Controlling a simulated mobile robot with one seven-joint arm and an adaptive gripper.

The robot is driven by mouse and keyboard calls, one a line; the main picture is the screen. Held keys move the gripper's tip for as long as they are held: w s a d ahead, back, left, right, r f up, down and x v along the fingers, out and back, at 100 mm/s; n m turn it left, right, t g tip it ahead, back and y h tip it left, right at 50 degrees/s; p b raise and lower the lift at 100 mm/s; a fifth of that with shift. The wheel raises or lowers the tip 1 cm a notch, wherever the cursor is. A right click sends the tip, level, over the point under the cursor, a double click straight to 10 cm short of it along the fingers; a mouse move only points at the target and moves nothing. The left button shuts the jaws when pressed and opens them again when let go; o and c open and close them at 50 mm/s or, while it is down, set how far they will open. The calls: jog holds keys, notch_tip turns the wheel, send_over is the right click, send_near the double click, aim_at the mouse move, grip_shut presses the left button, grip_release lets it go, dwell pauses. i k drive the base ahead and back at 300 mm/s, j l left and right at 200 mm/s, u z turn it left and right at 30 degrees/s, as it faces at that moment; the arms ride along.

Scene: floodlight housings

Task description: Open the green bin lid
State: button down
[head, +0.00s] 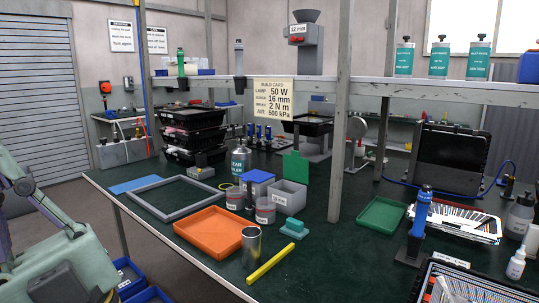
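A green lid (295,167) stands upright at the back edge of a small grey bin (289,195), so this bin's top is open. Beside it on the left is another bin with a blue lid (258,177) that lies flat over it. Both bins stand in the middle of the dark green bench. My gripper cannot be made out in the head view; only parts of my own body show at the lower left, apart from the bins.
An orange tray (208,232), grey cans (265,211) and a teal block (294,228) stand in front of the bins. A metal post (340,140) rises to their right. A yellow bar (271,263) lies at the bench's front edge. A green tray (382,215) lies farther right.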

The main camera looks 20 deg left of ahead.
aim_at(295, 167)
jog(key=i+j, duration=0.15)
jog(key=j, duration=0.3)
jog(key=i+j, duration=0.1)
jog(key=j, duration=0.4)
jog(key=i+j+z, duration=0.1)
jog(key=j, duration=0.35)
jog(key=i+j, duration=0.15)
jog(key=j, duration=0.35)
jog(key=i+j, duration=0.1)
jog(key=j, duration=0.4)
jog(key=i+j, duration=0.15)
jog(key=j, duration=0.15)
jog(key=i+j, duration=0.1)
jog(key=j, duration=0.15)
jog(key=i+j+z, duration=0.1)
jog(key=j, duration=0.2)
jog(key=i, duration=0.25)
jog(key=l, duration=0.05)
